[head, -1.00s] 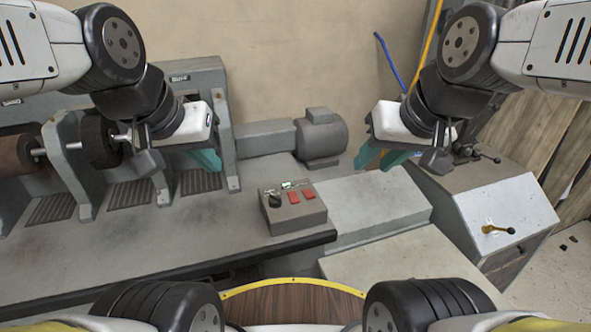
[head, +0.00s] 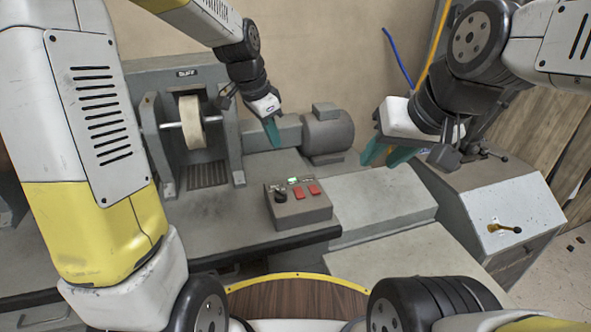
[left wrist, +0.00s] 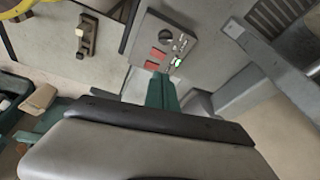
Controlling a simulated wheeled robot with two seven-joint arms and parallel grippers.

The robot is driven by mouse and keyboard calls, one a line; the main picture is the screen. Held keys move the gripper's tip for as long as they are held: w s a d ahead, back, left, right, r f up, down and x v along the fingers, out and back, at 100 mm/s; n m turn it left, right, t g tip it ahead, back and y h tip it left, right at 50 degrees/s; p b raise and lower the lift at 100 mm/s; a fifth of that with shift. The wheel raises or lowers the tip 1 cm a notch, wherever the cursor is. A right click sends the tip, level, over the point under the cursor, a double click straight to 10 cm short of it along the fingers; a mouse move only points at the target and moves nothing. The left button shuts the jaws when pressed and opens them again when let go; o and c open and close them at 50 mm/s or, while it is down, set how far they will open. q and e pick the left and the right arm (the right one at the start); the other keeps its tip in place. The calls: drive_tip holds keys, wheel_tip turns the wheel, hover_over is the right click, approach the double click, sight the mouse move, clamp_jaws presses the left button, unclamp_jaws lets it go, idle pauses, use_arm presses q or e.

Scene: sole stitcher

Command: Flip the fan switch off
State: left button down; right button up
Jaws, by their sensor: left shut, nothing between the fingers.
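A grey control box (head: 299,212) sits on the bench near its front edge, with a black knob (head: 281,195), two red rocker switches (head: 298,193) (head: 314,190) and a lit green indicator (head: 293,180). I cannot read which one is the fan switch. The box also shows in the left wrist view (left wrist: 185,43), with its red switches (left wrist: 158,52) (left wrist: 151,66) just beyond the fingertips. My left gripper (head: 275,145) is shut and empty, above and behind the box, apart from it; its teal fingers show in the left wrist view (left wrist: 160,80). My right gripper (head: 386,155) is open and empty, right of the box.
A motor (head: 328,133) stands on the bench behind the box. A grinding machine with a pale wheel (head: 191,122) is to the left.

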sight(297, 190)
use_arm(q)
drive_tip(key=w+d+f+m, duration=0.2)
drive_tip(key=w+f, duration=0.2)
drive_tip(key=f, duration=0.1)
drive_tip(key=shift+d+f+m+g, duration=0.2)
drive_tip(key=shift+d+m+g, duration=0.2)
drive_tip(key=x, duration=1.3)
drive_tip(key=shift+s+a+f, duration=0.1)
drive_tip(key=shift+a, duration=0.1)
drive_tip(key=shift+f, duration=0.45)
drive_tip(key=shift+w+a+f, duration=0.15)
drive_tip(key=shift+w+f, duration=0.05)
drive_tip(key=shift+f, duration=0.15)
drive_tip(key=shift+r, duration=0.1)
drive_tip(key=shift+s, duration=0.15)
